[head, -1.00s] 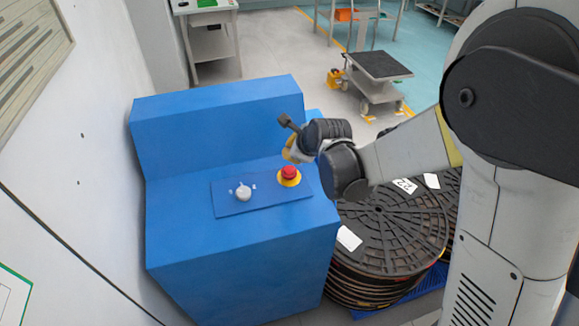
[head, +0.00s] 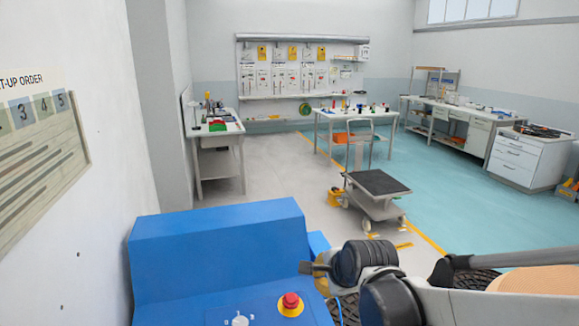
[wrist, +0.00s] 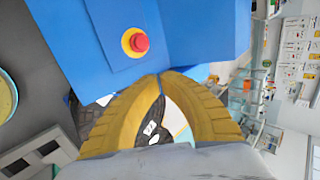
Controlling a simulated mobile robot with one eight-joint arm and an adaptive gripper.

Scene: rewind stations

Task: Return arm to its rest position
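My arm's wrist shows at the lower right of the head view, just right of the blue console (head: 220,240).
A white knob (head: 240,320) is left of the button. Dark reels (head: 475,279) lie partly hidden behind my arm at the lower right. A cart (head: 376,185) stands beyond the console. Workbenches line the back, with open floor before them. A wall is close on the left.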

